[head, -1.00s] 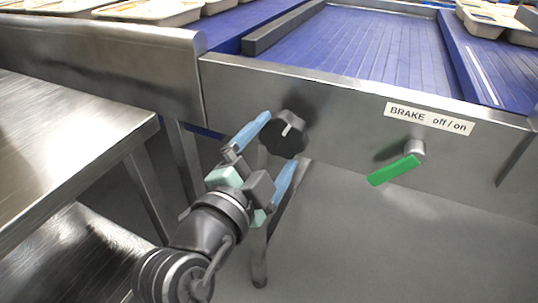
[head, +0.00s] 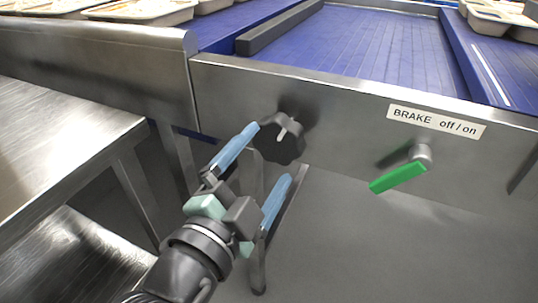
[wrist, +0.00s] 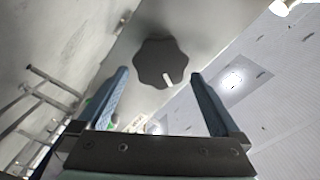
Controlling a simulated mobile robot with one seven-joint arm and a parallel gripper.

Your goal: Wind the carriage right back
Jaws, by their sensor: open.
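A black lobed knob (head: 281,139) with a white mark sits on the steel front panel of the conveyor. In the wrist view the knob (wrist: 161,62) lies ahead, between and beyond the blue fingers. My gripper (head: 263,163) is open and empty, its fingers spread just in front of and below the knob, apart from it. The wrist view also shows my gripper (wrist: 160,80) with nothing between its fingers. A green brake lever (head: 398,177) hangs tilted down to the left under the "BRAKE off/on" label (head: 437,121). No carriage can be made out.
A steel table (head: 60,150) stands at the left. The blue conveyor belt (head: 365,45) lies above the panel. Filled trays (head: 140,10) stand at the back left, with more trays (head: 495,20) at the back right.

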